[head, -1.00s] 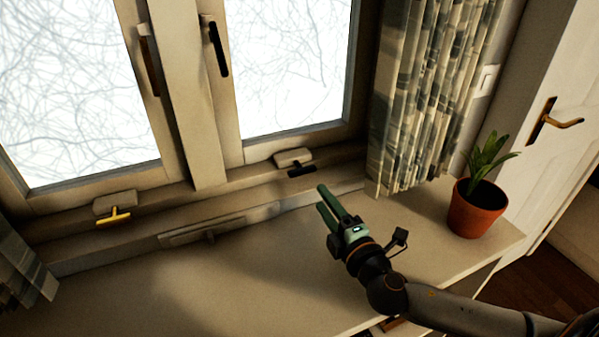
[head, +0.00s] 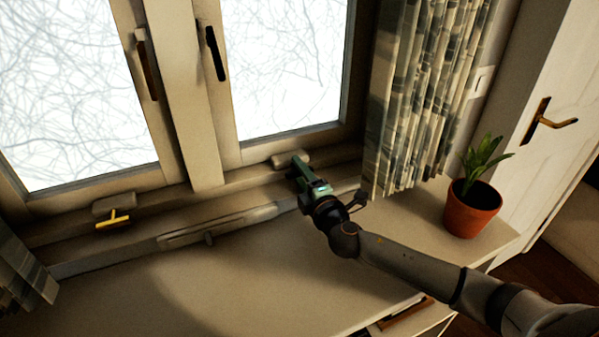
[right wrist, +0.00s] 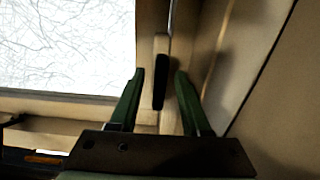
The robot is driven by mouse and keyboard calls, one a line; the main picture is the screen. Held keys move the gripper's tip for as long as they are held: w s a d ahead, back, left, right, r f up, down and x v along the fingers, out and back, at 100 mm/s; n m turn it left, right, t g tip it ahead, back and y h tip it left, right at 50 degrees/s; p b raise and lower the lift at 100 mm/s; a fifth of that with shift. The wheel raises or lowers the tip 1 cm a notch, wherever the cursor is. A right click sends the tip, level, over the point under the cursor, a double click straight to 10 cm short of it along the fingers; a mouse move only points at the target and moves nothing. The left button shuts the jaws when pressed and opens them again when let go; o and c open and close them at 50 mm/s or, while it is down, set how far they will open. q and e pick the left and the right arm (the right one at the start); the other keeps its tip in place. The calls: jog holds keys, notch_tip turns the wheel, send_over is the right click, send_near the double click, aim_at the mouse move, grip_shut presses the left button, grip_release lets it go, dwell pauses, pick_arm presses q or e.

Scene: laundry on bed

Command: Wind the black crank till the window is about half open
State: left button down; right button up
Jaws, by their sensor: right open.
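The black crank (right wrist: 159,92) shows in the right wrist view as a dark bar on a pale housing (right wrist: 162,45). My right gripper (head: 297,166) is at the crank's place below the right window (head: 283,75), and hides the crank in the head view. In the right wrist view its green fingers (right wrist: 160,76) are open, one on each side of the black bar, with a gap to both. I see no gap at the edge of the right window sash. My left gripper is not in view.
A yellow crank (head: 113,219) sits below the left window (head: 75,95). A black window handle (head: 215,53) is on the right sash. A patterned curtain (head: 415,110) hangs just right of my gripper. A potted plant (head: 472,207) stands on the sill (head: 240,275), whose middle is clear.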

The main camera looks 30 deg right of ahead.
grip_shut()
dwell(0.3)
dwell(0.3)
